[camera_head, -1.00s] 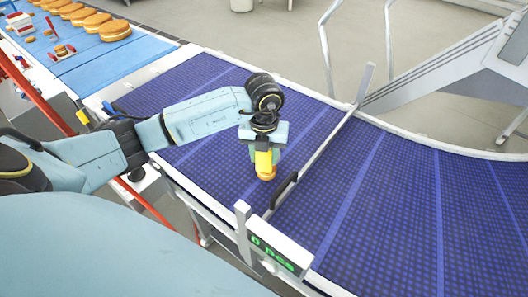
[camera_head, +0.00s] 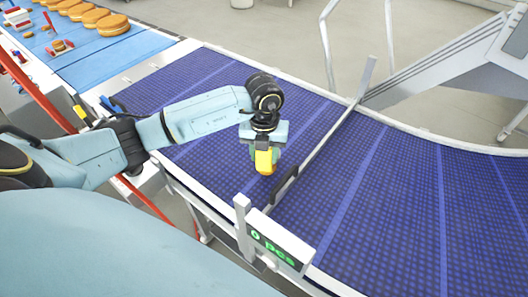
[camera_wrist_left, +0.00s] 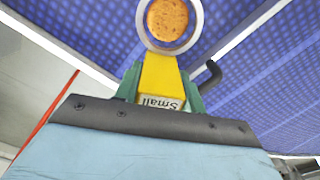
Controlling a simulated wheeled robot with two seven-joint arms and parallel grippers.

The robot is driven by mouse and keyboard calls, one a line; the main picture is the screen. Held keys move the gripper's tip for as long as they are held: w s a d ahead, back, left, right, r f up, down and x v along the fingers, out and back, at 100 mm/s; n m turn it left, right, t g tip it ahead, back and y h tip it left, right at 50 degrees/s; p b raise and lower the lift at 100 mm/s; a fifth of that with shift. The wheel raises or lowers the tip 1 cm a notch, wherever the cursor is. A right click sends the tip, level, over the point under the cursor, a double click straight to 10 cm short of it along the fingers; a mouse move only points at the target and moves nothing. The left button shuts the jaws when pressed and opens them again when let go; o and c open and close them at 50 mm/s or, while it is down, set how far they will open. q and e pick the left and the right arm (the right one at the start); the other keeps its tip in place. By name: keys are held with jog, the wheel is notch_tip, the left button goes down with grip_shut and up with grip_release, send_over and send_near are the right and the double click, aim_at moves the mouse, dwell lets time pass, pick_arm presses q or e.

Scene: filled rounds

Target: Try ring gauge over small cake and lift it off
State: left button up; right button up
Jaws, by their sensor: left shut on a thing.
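My left gripper (camera_head: 264,150) is over the blue belt, shut on the yellow handle of the ring gauge (camera_head: 264,162). In the left wrist view the handle (camera_wrist_left: 160,76) sits between my green fingers (camera_wrist_left: 160,92) and carries the word "Small". Its pale ring (camera_wrist_left: 167,50) encircles the round orange-brown cake (camera_wrist_left: 167,19) as seen from above, with a gap between them. The top of the ring is cut off by the frame. I cannot tell whether the ring is around the cake or just above it. In the head view the gauge mostly hides the cake. My right gripper is not in view.
A metal bar (camera_head: 325,140) with a dark handle (camera_head: 285,184) crosses the belt (camera_head: 400,190) just right of the gripper. A display (camera_head: 275,245) reading "0 pcs" stands at the front edge. Several round cakes (camera_head: 97,19) lie on the light-blue surface (camera_head: 110,58) at far left.

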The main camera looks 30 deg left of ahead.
aim_at(264, 167)
pick_arm(q)
jog(key=shift+f+b, duration=2.3)
jog(key=shift+f, duration=0.85)
jog(key=shift+r, duration=0.1)
dwell(1.0)
jog(key=shift+r+p, duration=3.85)
jog(key=shift+r, duration=1)
